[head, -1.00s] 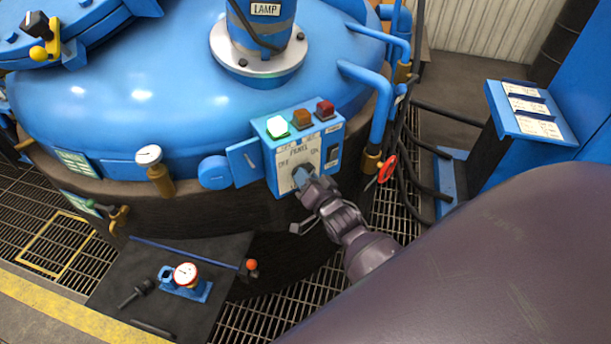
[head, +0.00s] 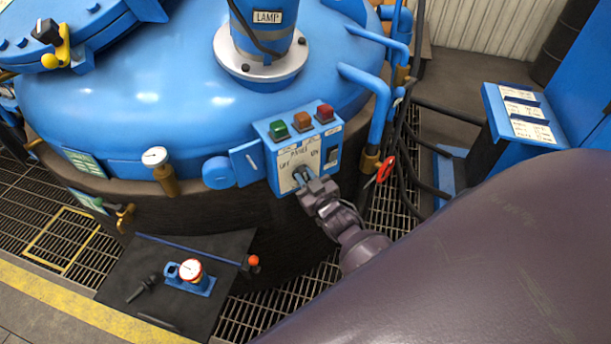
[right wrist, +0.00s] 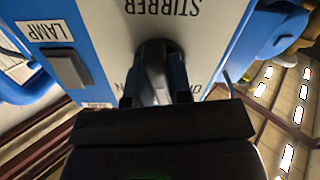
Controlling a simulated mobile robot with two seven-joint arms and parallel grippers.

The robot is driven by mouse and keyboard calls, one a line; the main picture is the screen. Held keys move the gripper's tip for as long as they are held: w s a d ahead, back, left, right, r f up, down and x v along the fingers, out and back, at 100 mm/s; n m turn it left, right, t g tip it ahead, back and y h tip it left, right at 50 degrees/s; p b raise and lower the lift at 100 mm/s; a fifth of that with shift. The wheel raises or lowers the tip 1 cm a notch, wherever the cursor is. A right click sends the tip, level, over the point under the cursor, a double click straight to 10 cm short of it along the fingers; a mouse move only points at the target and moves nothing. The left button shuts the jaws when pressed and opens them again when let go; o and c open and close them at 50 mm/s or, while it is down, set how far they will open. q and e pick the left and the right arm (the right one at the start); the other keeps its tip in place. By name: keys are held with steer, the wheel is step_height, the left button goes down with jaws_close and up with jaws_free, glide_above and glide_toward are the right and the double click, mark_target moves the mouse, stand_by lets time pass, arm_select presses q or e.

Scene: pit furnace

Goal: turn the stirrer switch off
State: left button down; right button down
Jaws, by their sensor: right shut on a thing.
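The blue control box (head: 297,152) with a pale front plate sits on the side of the blue vessel. The stirrer switch (right wrist: 157,65) is a dark knob on the plate marked STIRRER, upside down in the right wrist view. My right gripper (head: 304,181) is shut on this knob, and in the head view it covers most of it. The plate has OFF at left and ON at right. The green lamp (head: 278,130) on top of the box is dark. My left gripper is not in view.
A brown button (head: 302,121) and a red button (head: 325,113) stand beside the green lamp. A black rocker marked LAMP (right wrist: 65,67) is close to the gripper. A dark table (head: 225,258) holds a gauge.

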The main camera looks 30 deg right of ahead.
steer(key=n, duration=0.6)
steer(key=shift+n, duration=0.4)
stand_by(0.3)
steer(key=c, duration=1)
jaws_free()
steer(key=shift+c, duration=0.2)
steer(key=s, duration=1)
steer(key=shift+s+a, duration=0.35)
steer(key=shift+s, duration=0.05)
